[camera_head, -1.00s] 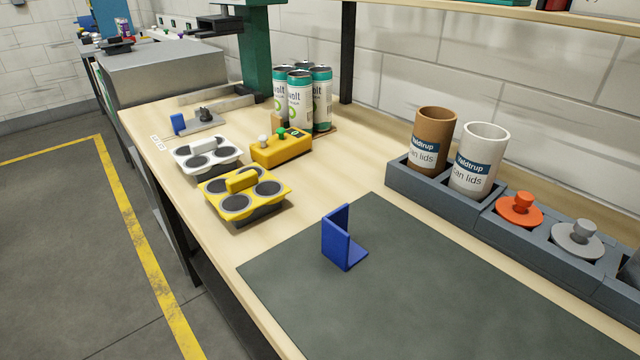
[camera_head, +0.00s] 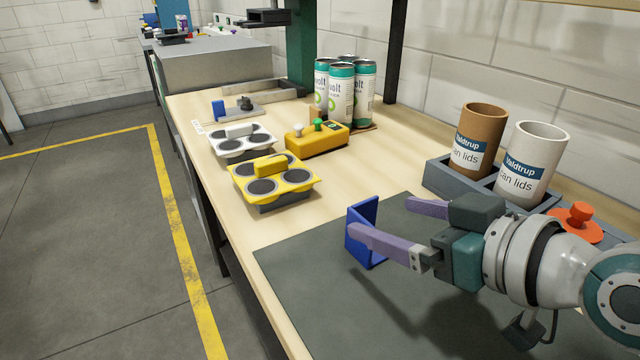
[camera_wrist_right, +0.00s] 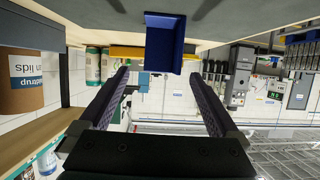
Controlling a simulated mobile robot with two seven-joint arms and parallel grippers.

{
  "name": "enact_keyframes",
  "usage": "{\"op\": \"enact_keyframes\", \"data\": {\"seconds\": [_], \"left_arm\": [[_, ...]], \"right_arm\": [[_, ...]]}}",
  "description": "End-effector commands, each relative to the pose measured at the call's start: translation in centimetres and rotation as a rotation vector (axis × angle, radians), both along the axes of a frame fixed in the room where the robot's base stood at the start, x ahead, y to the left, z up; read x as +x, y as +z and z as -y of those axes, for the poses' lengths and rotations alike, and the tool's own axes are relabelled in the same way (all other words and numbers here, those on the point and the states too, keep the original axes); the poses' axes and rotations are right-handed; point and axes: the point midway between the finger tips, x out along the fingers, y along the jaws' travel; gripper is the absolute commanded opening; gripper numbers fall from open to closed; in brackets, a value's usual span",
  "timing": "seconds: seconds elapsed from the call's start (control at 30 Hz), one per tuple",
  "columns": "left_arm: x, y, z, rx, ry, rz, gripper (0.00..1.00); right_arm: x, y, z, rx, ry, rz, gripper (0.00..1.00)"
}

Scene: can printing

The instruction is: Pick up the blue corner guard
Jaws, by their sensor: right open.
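The blue corner guard (camera_head: 362,240) stands upright on the dark mat (camera_head: 310,300), near the mat's back left part. My right gripper (camera_head: 382,220) is open, its two purple fingers pointing left at the guard. In the head view the nearer finger overlaps part of the guard; whether it touches is unclear. In the right wrist view the guard (camera_wrist_right: 165,40) appears beyond the open fingertips (camera_wrist_right: 165,82), roughly centred between them, with nothing held. My left gripper is in neither view.
A yellow four-cup carrier (camera_head: 272,182) and a white one (camera_head: 240,143) stand left of the guard. Behind are a yellow control box (camera_head: 318,138) and several cans (camera_head: 345,92). A grey rack (camera_head: 436,177) holds brown (camera_head: 478,140) and white lid tubes (camera_head: 527,163) at right.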

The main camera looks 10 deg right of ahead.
Motion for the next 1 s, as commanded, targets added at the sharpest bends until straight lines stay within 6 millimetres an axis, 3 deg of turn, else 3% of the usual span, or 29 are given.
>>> {"op": "enact_keyframes", "data": {"seconds": [0.2,0.53,1.0], "left_arm": [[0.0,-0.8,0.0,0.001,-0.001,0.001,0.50],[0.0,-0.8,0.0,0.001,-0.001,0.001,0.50],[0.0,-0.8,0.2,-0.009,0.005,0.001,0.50]], "right_arm": [[3.0,-1.2,-1.2,0.001,-0.001,0.002,0.97],[3.5,-1.3,-1.4,0.000,0.000,0.000,0.96],[3.5,-1.3,-1.4,0.000,-0.001,0.000,0.43]]}}
